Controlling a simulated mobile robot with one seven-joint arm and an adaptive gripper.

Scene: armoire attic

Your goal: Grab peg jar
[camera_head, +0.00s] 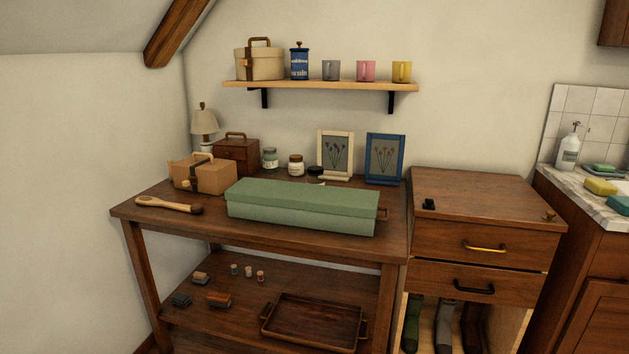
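No jar can be read as the peg jar for certain. A blue jar (299,63) with white lettering and a small brown knob on its lid stands upright on the wall shelf, between the cream basket and a grey mug. Two small jars stand at the back of the wooden table: a jar with a pale green label (270,158) and a white jar with a dark lid (296,165). What these jars hold cannot be seen. My gripper is not in view.
The wall shelf (320,87) also holds a cream basket (260,64) and grey, pink (366,71) and yellow mugs. A long green box (302,206) fills the front of the table (240,233). Picture frames (384,158) stand behind it. A drawer cabinet (480,203) stands right.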

